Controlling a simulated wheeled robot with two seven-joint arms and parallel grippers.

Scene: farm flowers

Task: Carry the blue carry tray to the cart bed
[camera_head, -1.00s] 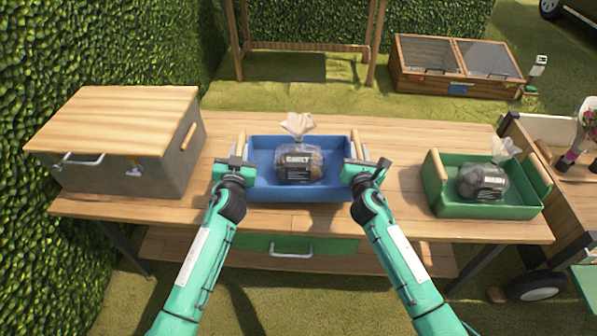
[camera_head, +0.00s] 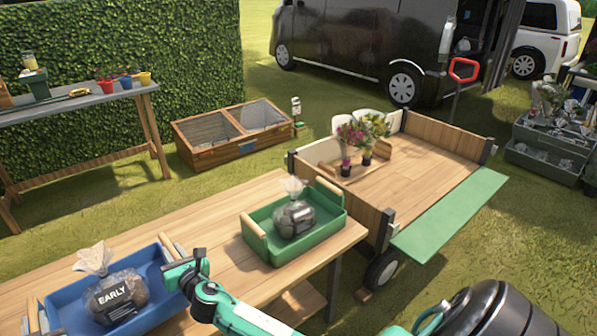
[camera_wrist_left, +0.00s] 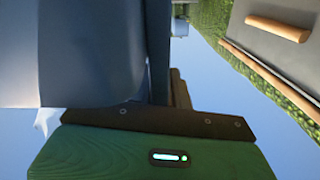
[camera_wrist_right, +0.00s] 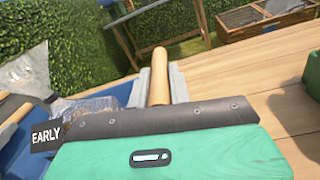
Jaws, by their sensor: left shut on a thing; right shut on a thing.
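The blue carry tray (camera_head: 158,314) is at the lower left of the head view, holding a clear bag labelled EARLY (camera_head: 118,296). My right gripper (camera_head: 178,268) is shut on its right wooden handle, which also shows between the fingers in the right wrist view (camera_wrist_right: 159,78). My left gripper (camera_head: 35,316) is shut at the tray's left handle, partly cut off by the frame edge. Whether the tray is clear of the table cannot be told. The cart bed (camera_head: 425,172) lies to the upper right, with wooden sides and bare boards on its right part.
A green tray (camera_head: 318,242) with another bag stands on the wooden table (camera_head: 232,212) between blue tray and cart. A flower tray (camera_head: 372,163) occupies the cart bed's left part. A wooden cold frame (camera_head: 235,135) stands behind.

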